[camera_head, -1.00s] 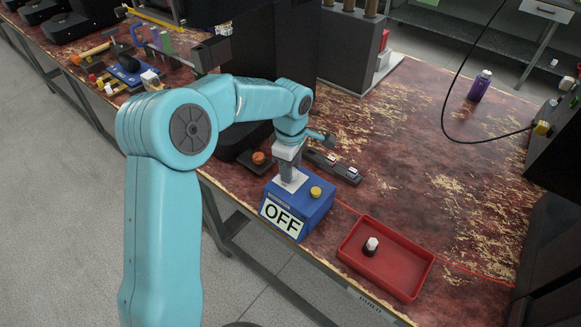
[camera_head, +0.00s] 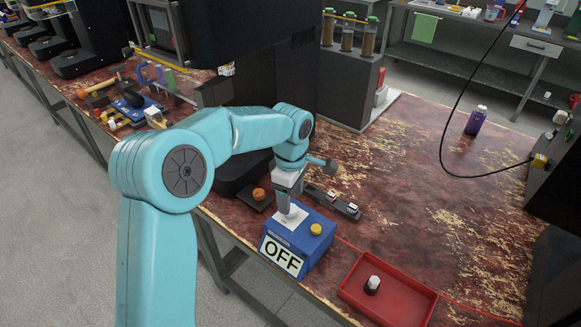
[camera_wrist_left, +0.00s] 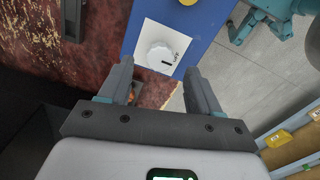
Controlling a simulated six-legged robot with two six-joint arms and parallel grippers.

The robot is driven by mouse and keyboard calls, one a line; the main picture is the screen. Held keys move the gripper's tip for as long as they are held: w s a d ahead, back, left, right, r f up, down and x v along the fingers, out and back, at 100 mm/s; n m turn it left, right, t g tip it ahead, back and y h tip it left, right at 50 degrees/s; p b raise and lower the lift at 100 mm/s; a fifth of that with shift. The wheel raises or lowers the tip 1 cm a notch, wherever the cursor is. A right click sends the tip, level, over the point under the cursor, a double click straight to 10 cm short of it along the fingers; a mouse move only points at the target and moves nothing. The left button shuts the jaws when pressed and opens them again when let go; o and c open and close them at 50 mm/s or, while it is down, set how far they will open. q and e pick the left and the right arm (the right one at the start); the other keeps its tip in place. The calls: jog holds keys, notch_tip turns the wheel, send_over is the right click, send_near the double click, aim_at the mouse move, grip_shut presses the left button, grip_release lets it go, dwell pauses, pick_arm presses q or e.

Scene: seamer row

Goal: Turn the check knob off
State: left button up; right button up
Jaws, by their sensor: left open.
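The blue control box (camera_head: 318,258) sits at the table's front edge, with a white OFF sign (camera_head: 283,256) on its front and a yellow button (camera_head: 316,229) on top. The check knob (camera_wrist_left: 160,56) is a round white dial with a dark mark on a white plate, seen in the left wrist view; in the head view my gripper mostly hides it. My left gripper (camera_head: 284,207) points down over the plate. In the wrist view the left gripper (camera_wrist_left: 162,82) is open, its fingers apart with the knob just beyond the gap between their tips. My right gripper is not in view.
A red tray (camera_head: 427,308) holding a small white-topped dark item (camera_head: 372,285) stands right of the box. A purple bottle (camera_head: 475,121) stands farther back on mostly clear table.

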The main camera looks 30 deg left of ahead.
pick_arm(q)
notch_tip(320, 180, up, 13)
jog(key=p, duration=0.1)
jog(key=shift+p, duration=0.3)
dwell(0.4)
